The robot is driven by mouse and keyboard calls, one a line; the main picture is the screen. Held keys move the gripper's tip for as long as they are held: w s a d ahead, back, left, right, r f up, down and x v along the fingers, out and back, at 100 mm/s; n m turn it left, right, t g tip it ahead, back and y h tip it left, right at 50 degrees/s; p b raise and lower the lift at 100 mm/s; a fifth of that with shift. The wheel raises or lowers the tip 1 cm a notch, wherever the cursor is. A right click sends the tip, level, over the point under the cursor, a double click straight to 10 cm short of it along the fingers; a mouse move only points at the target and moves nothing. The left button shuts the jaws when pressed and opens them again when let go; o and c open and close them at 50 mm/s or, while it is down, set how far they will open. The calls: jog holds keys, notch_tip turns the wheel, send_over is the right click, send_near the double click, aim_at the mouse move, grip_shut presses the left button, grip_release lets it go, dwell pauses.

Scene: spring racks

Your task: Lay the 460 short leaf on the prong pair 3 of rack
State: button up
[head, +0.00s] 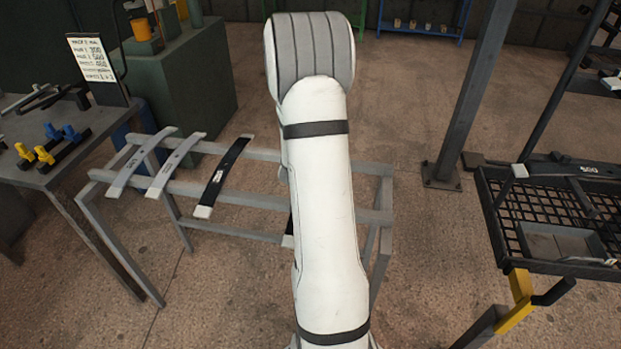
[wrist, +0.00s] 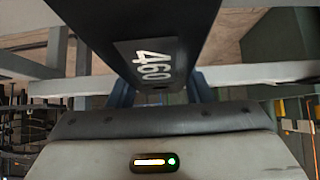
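A dark leaf (wrist: 190,25) with a white 460 on it fills the top middle of the wrist view, lengthwise. My gripper (wrist: 160,97) has its blue fingers on both sides of this leaf, seemingly closed against its edges. In the head view my white arm covers the gripper. A dark leaf end with a pale tip (head: 288,241) shows beside the arm, over the rack's front rail. The grey rack (head: 345,208) carries two grey leaves (head: 140,162) (head: 175,165) at the left and a black leaf (head: 222,177) right of them. The rack's right part is partly hidden by my arm.
A bench (head: 45,165) with blue and yellow clamps stands left, with a written sign (head: 91,58) behind. A mesh-topped cart (head: 525,205) at the right bears a leaf marked 500 (head: 575,169). A steel post (head: 475,90) stands between rack and cart.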

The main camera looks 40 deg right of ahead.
grip_shut()
dwell(0.3)
jog(key=shift+w+r, duration=0.15)
jog(key=shift+r, duration=0.5)
notch_tip(320, 180, up, 9)
jog(key=p, duration=0.4)
